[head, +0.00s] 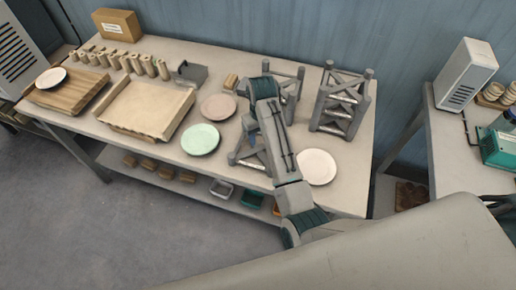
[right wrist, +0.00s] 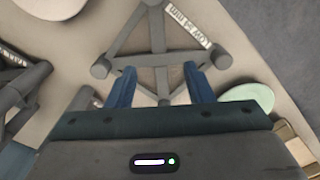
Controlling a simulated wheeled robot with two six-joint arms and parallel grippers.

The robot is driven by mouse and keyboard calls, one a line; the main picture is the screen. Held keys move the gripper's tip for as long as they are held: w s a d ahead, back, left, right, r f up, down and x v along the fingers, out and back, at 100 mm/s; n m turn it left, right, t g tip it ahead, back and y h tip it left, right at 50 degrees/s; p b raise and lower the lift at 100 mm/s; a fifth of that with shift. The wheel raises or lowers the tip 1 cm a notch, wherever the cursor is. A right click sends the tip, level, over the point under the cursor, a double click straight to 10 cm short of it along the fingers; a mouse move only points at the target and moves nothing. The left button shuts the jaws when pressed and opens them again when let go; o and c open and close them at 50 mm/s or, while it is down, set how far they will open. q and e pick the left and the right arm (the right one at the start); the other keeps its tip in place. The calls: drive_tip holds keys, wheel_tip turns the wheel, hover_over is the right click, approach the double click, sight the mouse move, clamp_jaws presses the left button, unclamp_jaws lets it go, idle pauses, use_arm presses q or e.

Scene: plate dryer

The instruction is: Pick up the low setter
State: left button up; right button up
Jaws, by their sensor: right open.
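The low setter is a small grey frame of bars with round ends; in the right wrist view (right wrist: 158,38) its upright and a white label, upside down and seeming to read "LOW", show clearly. In the head view the low setter (head: 236,157) stands on the table, partly hidden by my right arm. My right gripper (right wrist: 161,86) is open, with its two blue fingers either side of the setter's near part and no clear grip on it. In the head view my right gripper (head: 252,139) is mostly hidden by its arm. My left gripper is out of view.
Two taller grey frames (head: 342,100) stand behind and right. A green plate (head: 200,139), a pink plate (head: 218,107) and a white plate (head: 317,167) lie close by.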

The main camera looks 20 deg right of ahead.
drive_tip(key=p, duration=0.1)
hover_over(261, 154)
drive_tip(key=f, duration=0.5)
drive_tip(key=shift+s, duration=0.2)
drive_tip(key=shift+f+p, duration=0.3)
drive_tip(key=shift+p, duration=0.15)
wheel_tip(261, 154, down, 4)
drive_tip(key=shift+w+d+f+p, duration=0.1)
drive_tip(key=shift+p, duration=0.85)
drive_tip(key=shift+f, duration=0.25)
drive_tip(key=shift+c, duration=0.5)
clamp_jaws()
